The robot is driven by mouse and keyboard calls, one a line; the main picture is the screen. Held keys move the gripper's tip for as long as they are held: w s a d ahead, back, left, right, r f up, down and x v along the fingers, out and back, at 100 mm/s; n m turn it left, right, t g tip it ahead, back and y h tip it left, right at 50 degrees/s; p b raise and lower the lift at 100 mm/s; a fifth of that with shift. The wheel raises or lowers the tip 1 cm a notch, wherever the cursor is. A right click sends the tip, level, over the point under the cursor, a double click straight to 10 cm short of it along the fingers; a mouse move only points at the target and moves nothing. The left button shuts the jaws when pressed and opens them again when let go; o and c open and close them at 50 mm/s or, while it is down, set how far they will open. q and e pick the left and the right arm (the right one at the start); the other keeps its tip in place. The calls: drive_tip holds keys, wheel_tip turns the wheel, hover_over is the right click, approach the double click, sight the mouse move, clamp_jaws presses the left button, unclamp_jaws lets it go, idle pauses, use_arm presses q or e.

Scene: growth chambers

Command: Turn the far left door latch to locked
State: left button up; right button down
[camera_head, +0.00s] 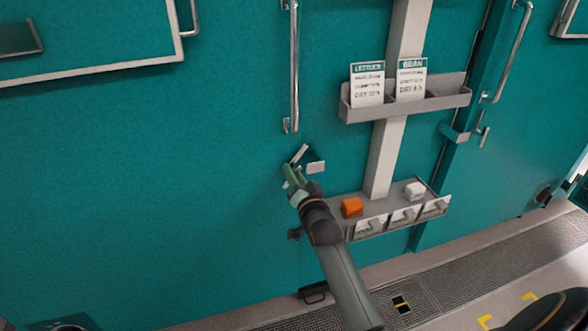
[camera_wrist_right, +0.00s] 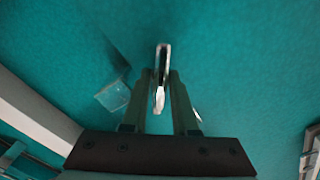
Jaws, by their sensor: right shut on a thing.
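The door latch (camera_head: 300,153) is a short silver bar on the teal door (camera_head: 150,200), below a long vertical handle. It is tilted in the head view. My right gripper (camera_head: 293,174) is at the latch, shut on it. In the right wrist view the silver latch (camera_wrist_right: 161,62) stands between the two fingers of my right gripper (camera_wrist_right: 160,88). A small pale plate (camera_head: 315,167) sits just right of the latch. The fingers hide part of the latch and its pivot. My left gripper is not in view.
The long door handle (camera_head: 294,70) is above the latch. A grey post (camera_head: 400,40) to the right carries a card shelf (camera_head: 450,98) and a lower tray (camera_head: 376,205) with an orange block (camera_head: 352,207) and a white block (camera_head: 415,191). Another latch (camera_head: 481,130) is farther right.

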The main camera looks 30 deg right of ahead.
drive_tip(key=m+p, duration=0.1)
drive_tip(key=m, duration=0.1)
drive_tip(key=shift+d+r+m+p, duration=0.1)
drive_tip(key=shift+r+m+p, duration=0.05)
drive_tip(key=shift+m+p, duration=0.5)
drive_tip(key=shift+m, duration=0.65)
drive_tip(key=shift+f+m, duration=0.2)
drive_tip(key=shift+m, duration=0.7)
drive_tip(key=shift+d+f+m+p, duration=0.1)
drive_tip(key=shift+m+p, duration=0.3)
drive_tip(key=shift+m, duration=0.4)
drive_tip(key=shift+f+m, duration=0.1)
drive_tip(key=shift+m, duration=1)
drive_tip(key=c, duration=0.7)
unclamp_jaws()
